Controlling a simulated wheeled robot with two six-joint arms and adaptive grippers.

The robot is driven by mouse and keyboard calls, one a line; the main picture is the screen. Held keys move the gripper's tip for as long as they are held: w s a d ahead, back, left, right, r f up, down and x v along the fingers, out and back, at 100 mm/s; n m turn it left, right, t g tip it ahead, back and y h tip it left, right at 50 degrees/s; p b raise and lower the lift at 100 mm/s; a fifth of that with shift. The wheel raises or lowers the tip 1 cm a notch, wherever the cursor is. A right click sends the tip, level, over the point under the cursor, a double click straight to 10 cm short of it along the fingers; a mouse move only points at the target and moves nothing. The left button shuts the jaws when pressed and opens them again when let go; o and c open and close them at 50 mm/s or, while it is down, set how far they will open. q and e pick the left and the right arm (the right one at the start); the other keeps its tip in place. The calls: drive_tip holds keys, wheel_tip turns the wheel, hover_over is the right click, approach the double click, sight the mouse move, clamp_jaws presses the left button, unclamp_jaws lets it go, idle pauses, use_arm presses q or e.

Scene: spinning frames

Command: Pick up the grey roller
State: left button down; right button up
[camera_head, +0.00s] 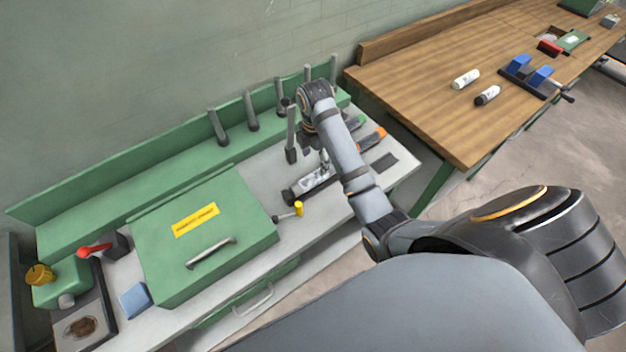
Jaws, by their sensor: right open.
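A dark grey cylinder (297,192) with a pale patterned middle lies on the light worktop, and it looks most like the grey roller. My right arm comes in from the lower right and reaches over the worktop. My right gripper (322,158) points down just above this cylinder, by its far end. It is open and partly hidden by my own forearm. I cannot tell whether its fingers touch the cylinder. An upright grey bar (291,135) with a dark foot stands just left of the gripper. My left gripper is not in view.
An orange-ended tube (372,138) lies to the right. Several upright bars stand along the green back ledge (150,170). A wooden table (440,115) stands at right.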

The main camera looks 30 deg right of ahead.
drive_tip(key=b, duration=0.3)
hover_over(314, 175)
drive_tip(key=f, duration=0.4)
drive_tip(key=shift+s+a, duration=0.15)
drive_tip(key=shift+s, duration=0.05)
drive_tip(key=shift+w+f, duration=0.55)
drive_tip(key=shift+f, duration=0.05)
drive_tip(key=shift+s+f+b, duration=0.25)
drive_tip(key=shift+f+b, duration=0.25)
drive_tip(key=shift+b, duration=0.1)
drive_tip(key=f+b, duration=0.2)
drive_tip(key=f, duration=0.1)
drive_tip(key=shift+s+f, duration=0.2)
drive_tip(key=shift+w, duration=0.1)
drive_tip(key=shift+c, duration=0.6)
drive_tip(key=c, duration=0.5)
drive_tip(key=shift+c, duration=1)
drive_tip(key=c, duration=0.5)
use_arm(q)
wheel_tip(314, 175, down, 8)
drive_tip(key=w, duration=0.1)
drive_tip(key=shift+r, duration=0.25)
use_arm(e)
drive_tip(key=shift+r, duration=0.1)
drive_tip(key=shift+c, duration=0.2)
